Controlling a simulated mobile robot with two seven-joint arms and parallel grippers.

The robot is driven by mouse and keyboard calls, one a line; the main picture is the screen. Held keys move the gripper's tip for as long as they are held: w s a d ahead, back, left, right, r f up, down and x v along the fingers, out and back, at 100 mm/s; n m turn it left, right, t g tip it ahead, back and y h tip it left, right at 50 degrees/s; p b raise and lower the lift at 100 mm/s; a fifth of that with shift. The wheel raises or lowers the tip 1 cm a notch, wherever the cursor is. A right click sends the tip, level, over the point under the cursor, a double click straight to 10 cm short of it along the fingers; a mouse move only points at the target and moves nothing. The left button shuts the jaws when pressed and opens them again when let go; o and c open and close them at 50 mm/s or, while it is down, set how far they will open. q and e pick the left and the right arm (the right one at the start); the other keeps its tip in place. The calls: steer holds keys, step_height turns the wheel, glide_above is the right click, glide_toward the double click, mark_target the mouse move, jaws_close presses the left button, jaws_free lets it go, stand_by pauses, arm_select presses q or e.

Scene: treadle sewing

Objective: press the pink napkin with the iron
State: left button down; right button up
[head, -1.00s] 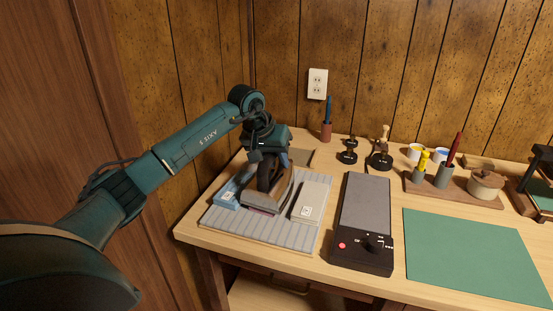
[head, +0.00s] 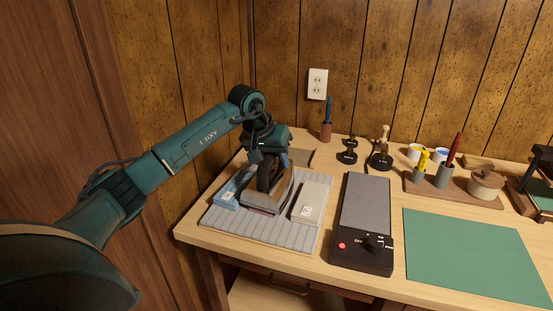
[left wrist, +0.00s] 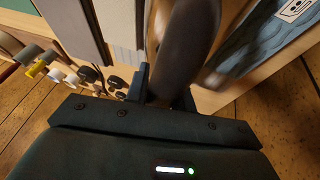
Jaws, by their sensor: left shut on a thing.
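The iron (head: 268,200), with a dark arched handle and a brownish body, is on the grey ribbed mat (head: 262,234) in the head view. My left gripper (head: 265,155) is above it and shut on its handle; the handle (left wrist: 187,50) also shows between the fingers (left wrist: 163,92) in the left wrist view. A thin dark pinkish edge of the pink napkin (head: 260,211) shows under the iron's near end; the iron hides the rest. Whether the sole touches the cloth everywhere cannot be told. My right gripper is out of view.
A blue packet (head: 229,195) lies close on the iron's left, and a pale labelled box (head: 313,200) close on its right. A black device with a grey top (head: 365,205) stands right of the mat. The green mat (head: 470,250) is bare.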

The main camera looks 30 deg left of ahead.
arm_select(q)
steer(key=shift+w+r+p, duration=0.1)
steer(key=shift+r+p, duration=2.75)
steer(key=shift+r, duration=1.25)
steer(key=shift+f, duration=0.1)
